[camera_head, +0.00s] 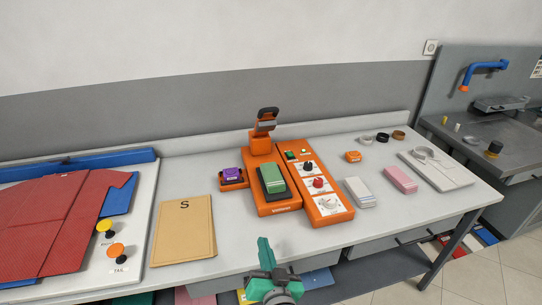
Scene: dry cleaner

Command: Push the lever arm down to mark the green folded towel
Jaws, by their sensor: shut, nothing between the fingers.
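The orange marking machine (260,203) stands in the middle of the table. Its lever arm (266,120), orange with a dark handle on top, is raised at the back of the machine. The green folded towel (273,180) lies on a dark pad on the machine, in front of the lever arm. My gripper (265,248), with teal fingers, is at the bottom of the view, on the near side of the machine and apart from it. It is shut and empty.
Right of the towel is a control panel (333,214) with knobs; left is a purple pad (232,174). A tan folder (185,228), white stack (359,192) and pink stack (400,180) lie on the table (400,215). A red shirt (60,225) lies far left.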

